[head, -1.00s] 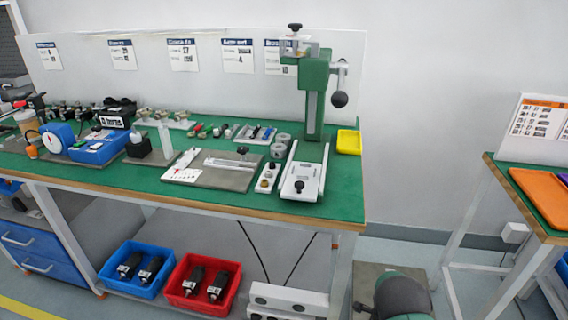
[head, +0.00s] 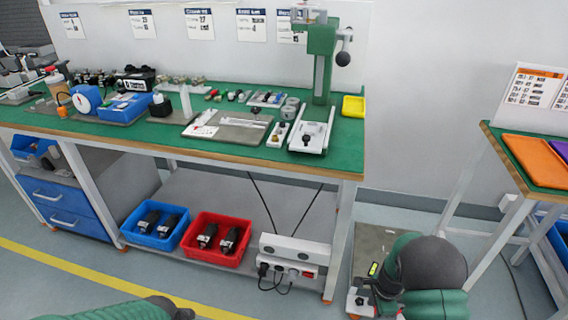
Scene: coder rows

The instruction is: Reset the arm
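My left arm (head: 125,311) shows only as a green link with a dark end along the bottom edge of the head view. Its gripper is out of view. My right arm (head: 437,265) shows as green and dark rounded links at the bottom right, in front of the floor and to the right of the workbench. A small dark and pale part (head: 366,292) shows beside its left side. I cannot make out the fingers there or whether they are open. No object is seen held.
A green-topped workbench (head: 225,150) carries a green press (head: 322,60), a yellow tray (head: 353,106) and small parts. Blue (head: 155,224) and red (head: 216,240) bins sit on its lower shelf. A side table with an orange tray (head: 537,160) stands right. Floor is open in front.

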